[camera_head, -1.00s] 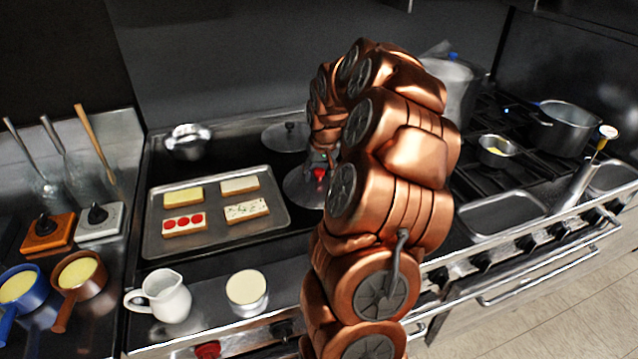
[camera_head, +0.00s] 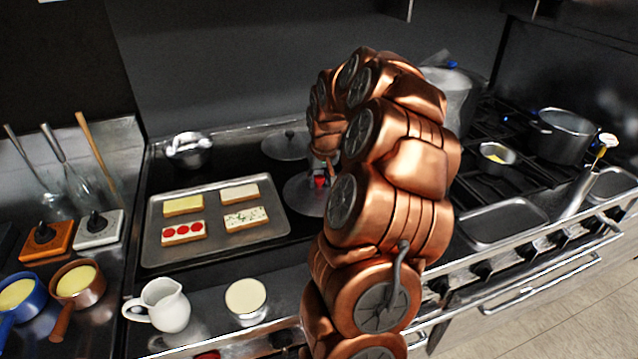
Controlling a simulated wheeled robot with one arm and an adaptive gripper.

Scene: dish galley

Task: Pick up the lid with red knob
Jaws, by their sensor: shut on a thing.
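The lid with the red knob (camera_head: 299,196) is a round grey metal lid at the middle of the dark cooktop, right of the baking tray. Its right part is hidden behind my copper arm. My gripper (camera_head: 322,178) is at the red knob, shut on it; the fingers are small and mostly covered by my arm. I cannot tell whether the lid is clear of the surface. A second lid with a dark knob (camera_head: 286,146) lies just behind it.
The baking tray (camera_head: 215,253) with several bread slices lies left of the lid. A white jug (camera_head: 165,305) and a cream-filled bowl (camera_head: 246,298) stand in front. A metal pot (camera_head: 188,151) stands behind the tray. Burners with a large pot (camera_head: 565,135) are at right.

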